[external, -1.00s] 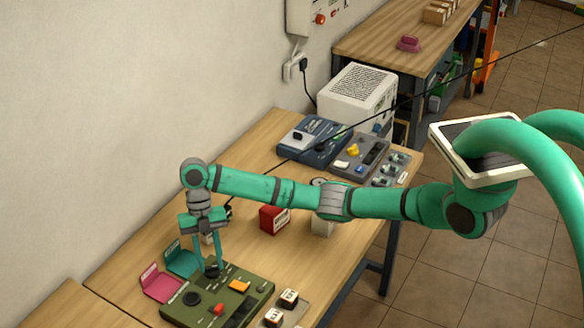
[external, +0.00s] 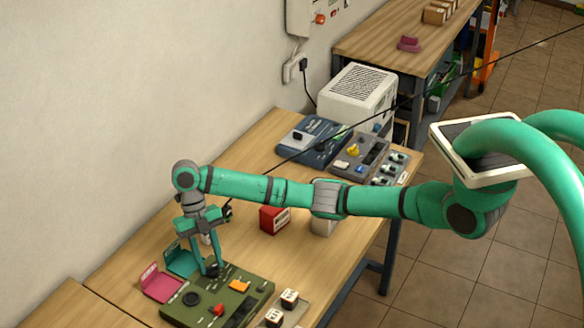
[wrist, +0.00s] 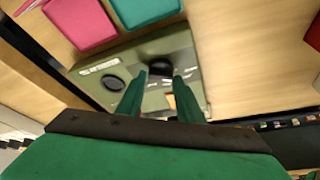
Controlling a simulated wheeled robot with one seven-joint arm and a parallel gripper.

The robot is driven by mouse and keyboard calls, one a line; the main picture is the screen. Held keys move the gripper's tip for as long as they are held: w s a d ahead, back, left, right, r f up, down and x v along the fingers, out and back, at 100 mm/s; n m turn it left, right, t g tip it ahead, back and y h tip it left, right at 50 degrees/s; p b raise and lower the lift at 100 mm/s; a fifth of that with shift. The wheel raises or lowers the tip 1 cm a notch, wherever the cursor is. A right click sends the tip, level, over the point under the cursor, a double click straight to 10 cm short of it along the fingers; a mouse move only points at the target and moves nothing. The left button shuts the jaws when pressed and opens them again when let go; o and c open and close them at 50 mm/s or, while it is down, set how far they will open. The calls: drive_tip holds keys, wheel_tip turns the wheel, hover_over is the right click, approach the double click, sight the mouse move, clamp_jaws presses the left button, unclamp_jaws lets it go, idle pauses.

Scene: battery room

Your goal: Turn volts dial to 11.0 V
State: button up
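An olive-green panel (external: 240,299) lies at the front of the wooden bench. It carries two black dials, a red knob and an orange part. My gripper (external: 211,270) points down and leans, its fingertips at the black dial (external: 211,269) by the panel's far edge. The other black dial (external: 192,298) stands clear to the left and also shows in the wrist view (wrist: 113,84). I cannot read any scale or display.
Pink (external: 163,287) and teal (external: 181,261) holders stand along the panel's wall side. Small labelled cubes (external: 288,297) sit to its right. A red block (external: 274,219) and a pale block lie beneath my forearm. Farther back are a blue device (external: 312,141) and a grey panel (external: 357,157).

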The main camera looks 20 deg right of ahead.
drive_tip(key=shift+o, duration=1.4)
drive_tip(key=v, duration=1)
drive_tip(key=shift+w+r, duration=0.15)
drive_tip(key=shift+r, duration=0.2)
